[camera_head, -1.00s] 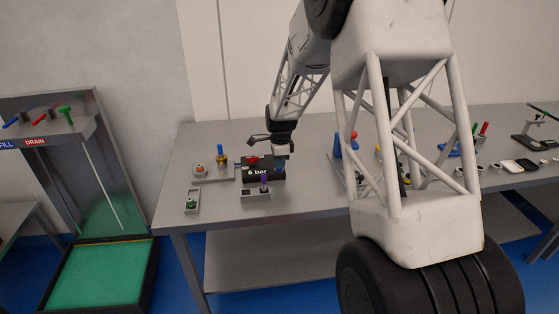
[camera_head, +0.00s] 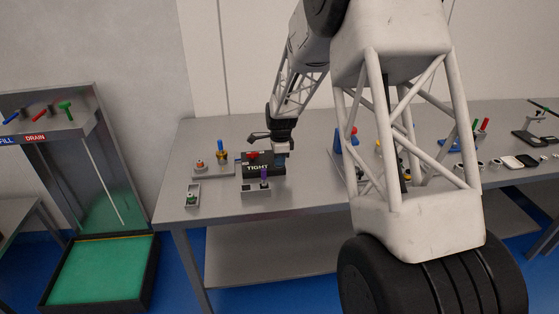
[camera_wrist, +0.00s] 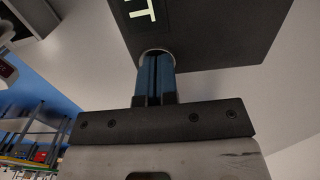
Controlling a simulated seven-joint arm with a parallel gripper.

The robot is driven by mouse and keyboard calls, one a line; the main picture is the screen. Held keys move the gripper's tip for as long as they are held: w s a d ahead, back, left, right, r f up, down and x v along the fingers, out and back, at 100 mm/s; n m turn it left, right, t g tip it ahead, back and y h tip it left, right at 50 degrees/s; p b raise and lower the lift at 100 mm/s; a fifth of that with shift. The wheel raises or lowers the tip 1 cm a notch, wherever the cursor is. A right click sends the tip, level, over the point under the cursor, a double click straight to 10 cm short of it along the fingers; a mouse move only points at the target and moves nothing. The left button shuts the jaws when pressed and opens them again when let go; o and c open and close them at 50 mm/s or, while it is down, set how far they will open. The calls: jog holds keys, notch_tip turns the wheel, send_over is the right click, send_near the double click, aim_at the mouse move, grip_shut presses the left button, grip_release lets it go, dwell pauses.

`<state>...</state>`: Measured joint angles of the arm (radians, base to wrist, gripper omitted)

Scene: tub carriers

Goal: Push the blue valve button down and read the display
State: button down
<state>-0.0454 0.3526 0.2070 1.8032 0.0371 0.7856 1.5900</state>
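The black display unit (camera_head: 262,171) stands on the grey table and reads "TIGHT" in white letters. In the wrist view its dark face (camera_wrist: 215,30) shows with the end of that word. My gripper (camera_head: 281,160) points down at the unit's right end. In the wrist view my gripper (camera_wrist: 155,62) shows two blue fingers side by side with only a thin seam between them, shut. Their tips meet a silvery ring on the unit's edge. The blue button itself is hidden at the fingertips, so I cannot tell how far down it is.
A red part (camera_head: 253,156) sits on the unit. A small grey box with a purple-topped part (camera_head: 264,176) stands in front. A plate with a blue-topped valve (camera_head: 221,150) is to the left, and a small green-button box (camera_head: 192,195) is at front left. My arm hides part of the table's right.

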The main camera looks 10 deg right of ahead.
notch_tip(320, 180, up, 14)
jog(key=shift+d, duration=0.15)
dwell(0.6)
jog(key=shift+w, duration=0.1)
dwell(0.5)
